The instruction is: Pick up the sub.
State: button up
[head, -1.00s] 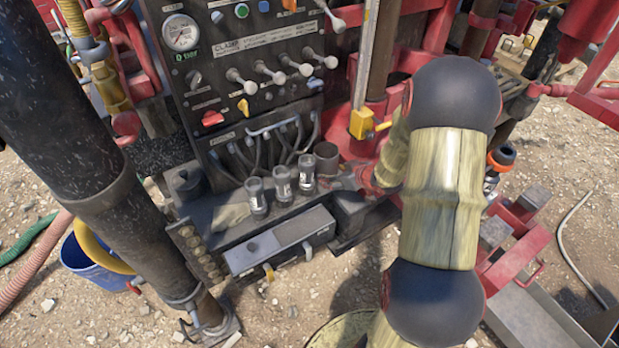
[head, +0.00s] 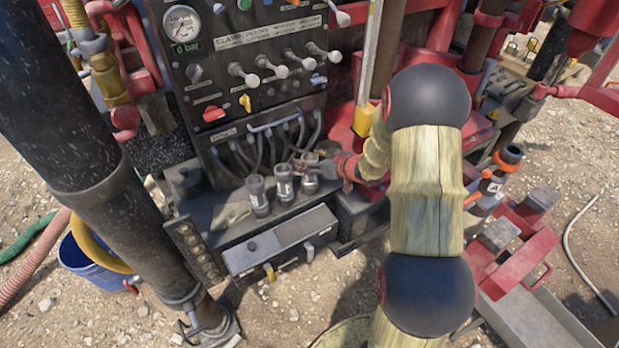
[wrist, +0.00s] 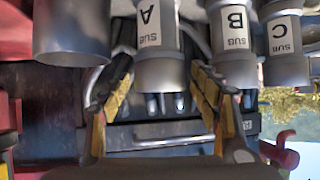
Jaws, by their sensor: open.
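Three grey cylindrical subs with white labels stand upright in a row on the dark ledge. Sub A (wrist: 156,40) is in the wrist view, between the fingertips of my gripper (wrist: 158,92), which is open. Whether the fingers touch it, I cannot tell. Sub B (wrist: 234,45) stands just right of the right finger, and sub C (wrist: 285,45) is further right. In the head view my gripper (head: 312,163) is at the rightmost sub (head: 309,184). The middle sub (head: 284,190) and left sub (head: 258,196) stand beside it.
Behind the ledge is a control panel (head: 250,70) with levers and hoses. A grey box (head: 280,240) with latches sits in front. A yellow-ended post (head: 362,120) stands near my arm.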

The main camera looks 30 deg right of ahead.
jog(key=shift+w, duration=0.1)
jog(key=c, duration=0.3)
grip_shut()
dwell(0.6)
